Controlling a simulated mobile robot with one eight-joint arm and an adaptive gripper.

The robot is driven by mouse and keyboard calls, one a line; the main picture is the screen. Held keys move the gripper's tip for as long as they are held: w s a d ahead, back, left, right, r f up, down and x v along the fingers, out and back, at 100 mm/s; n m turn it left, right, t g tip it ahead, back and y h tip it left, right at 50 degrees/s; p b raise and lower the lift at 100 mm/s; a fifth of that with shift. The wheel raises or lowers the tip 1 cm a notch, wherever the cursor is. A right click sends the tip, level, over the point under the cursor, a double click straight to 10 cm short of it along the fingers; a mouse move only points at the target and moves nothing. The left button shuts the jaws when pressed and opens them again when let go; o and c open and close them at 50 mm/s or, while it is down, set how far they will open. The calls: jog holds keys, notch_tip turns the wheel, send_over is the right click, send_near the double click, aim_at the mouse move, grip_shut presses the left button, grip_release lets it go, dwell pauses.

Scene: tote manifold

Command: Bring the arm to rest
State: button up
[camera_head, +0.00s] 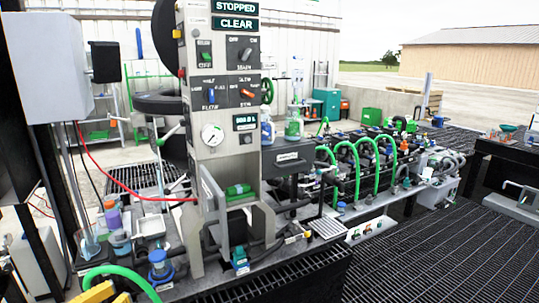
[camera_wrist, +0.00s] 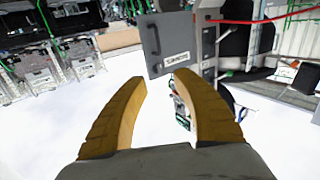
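My gripper (camera_wrist: 160,100) shows in the wrist view with two curved yellow-brown fingers spread apart. Nothing is between the fingertips, and the gripper is empty. Beyond the fingertips is a grey door panel (camera_wrist: 166,30) with a dark handle and a small label. In the head view, a yellow part at the bottom left edge (camera_head: 98,293) looks like a piece of my gripper; the rest of it is out of frame there.
A grey control column (camera_head: 223,110) with switches, a gauge and "STOPPED" and "CLEAR" displays stands near the middle. A manifold with green hoses (camera_head: 345,165) runs to its right. A red cable (camera_head: 120,185) hangs at left. Dark floor grating (camera_head: 440,255) is clear at right.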

jog(key=w+d+r+n+g, duration=0.1)
jog(key=w+d+r+g, duration=0.1)
jog(key=w+d, duration=0.55)
jog(key=w+d+r+n+g, duration=0.1)
jog(key=w+d+r+g, duration=0.1)
jog(key=w+d, duration=0.55)
jog(key=d+n+g+y, duration=0.2)
jog(key=d+g, duration=0.2)
jog(key=d, duration=1.5)
jog(key=s+d+f+y, duration=0.2)
jog(key=s+d+y, duration=0.1)
jog(key=s+d, duration=0.6)
jog(key=s+d+f+y, duration=0.2)
jog(key=s+d, duration=0.7)
jog(key=d, duration=0.2)
jog(key=shift+s+d+f+n+g+y, duration=0.25)
jog(key=shift+s+f+n+g+y, duration=0.05)
jog(key=shift+s+n+g+y, duration=0.1)
